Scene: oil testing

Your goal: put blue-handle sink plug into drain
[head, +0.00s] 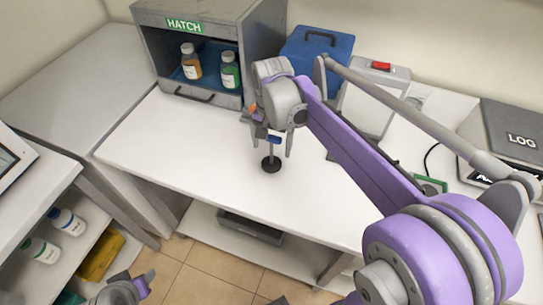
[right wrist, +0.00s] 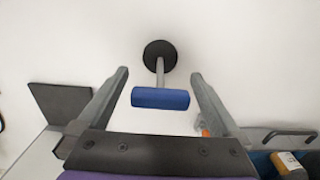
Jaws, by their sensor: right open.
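The sink plug stands upright on the white bench, with a black disc base (head: 271,164), a thin grey stem and a blue handle (right wrist: 160,98) across the top. My right gripper (head: 268,148) is open above the bench, pointing down at the plug. In the right wrist view the handle lies between the two fingers of the right gripper (right wrist: 160,77), with a gap on each side. The black base (right wrist: 160,55) shows beyond the fingertips. My left gripper (head: 135,287) is low at the bottom left, partly cut off, away from the plug. No drain is visible.
A grey hatch box (head: 192,90) with bottles stands behind the plug. A blue case (head: 318,55) and a white device with a red button (head: 381,67) stand at the back. The bench left of the plug is clear.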

